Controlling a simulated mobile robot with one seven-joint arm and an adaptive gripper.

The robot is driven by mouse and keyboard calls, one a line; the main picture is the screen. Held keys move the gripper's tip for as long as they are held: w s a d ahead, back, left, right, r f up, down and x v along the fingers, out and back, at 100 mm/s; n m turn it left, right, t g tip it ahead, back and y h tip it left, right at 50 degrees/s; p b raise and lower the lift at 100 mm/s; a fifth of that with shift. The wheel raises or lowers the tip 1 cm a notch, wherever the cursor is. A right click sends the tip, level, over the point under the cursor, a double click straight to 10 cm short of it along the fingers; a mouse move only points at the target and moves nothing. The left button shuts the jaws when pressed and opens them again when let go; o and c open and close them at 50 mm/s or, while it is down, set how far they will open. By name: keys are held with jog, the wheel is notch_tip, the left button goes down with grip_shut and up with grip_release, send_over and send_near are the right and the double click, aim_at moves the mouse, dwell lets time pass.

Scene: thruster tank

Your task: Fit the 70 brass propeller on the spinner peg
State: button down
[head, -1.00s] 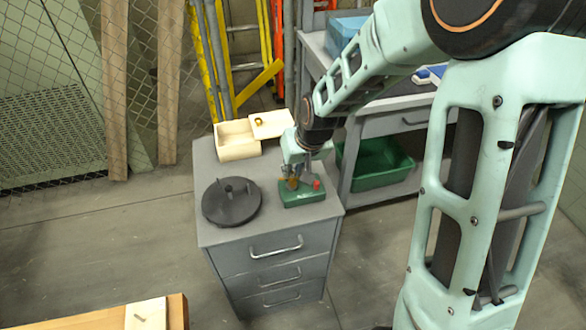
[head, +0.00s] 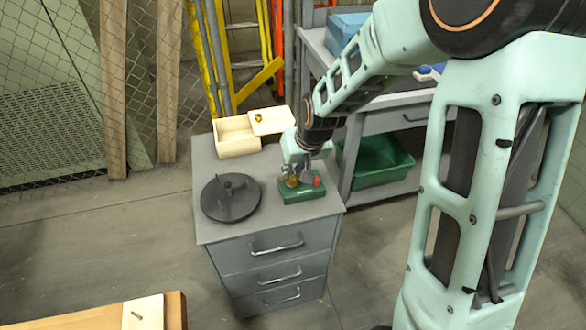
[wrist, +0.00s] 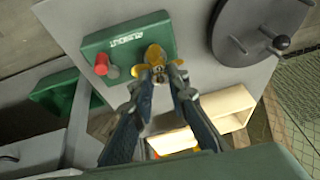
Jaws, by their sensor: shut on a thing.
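My gripper (wrist: 157,85) is shut on the brass propeller (wrist: 153,57), which shows between and just beyond the fingertips. The propeller overlaps the edge of a green block (wrist: 125,45) in the wrist view. In the head view my gripper (head: 300,172) is low over the same green block (head: 303,193), with the brass propeller (head: 292,182) at its left end. A red knob (head: 317,182) stands at the block's right end. I cannot tell whether the propeller touches the block or a peg; the fingers and propeller hide that spot.
A dark round disc (head: 231,207) with upright pegs lies left of the block on the grey drawer cabinet (head: 272,228). An open pale wooden box (head: 237,148) sits behind, its lid (head: 270,122) bearing a small brass piece. A green bin (head: 378,165) is to the right.

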jog(key=shift+f, duration=0.35)
jog(key=c, duration=1.8)
grip_release()
jog(key=w+p+v, duration=0.1)
jog(key=p+v, duration=0.1)
jog(key=v, duration=1.3)
jog(key=shift+a+r+p, duration=0.2)
jog(key=shift+r+p, duration=0.15)
jog(key=shift+r, duration=0.3)
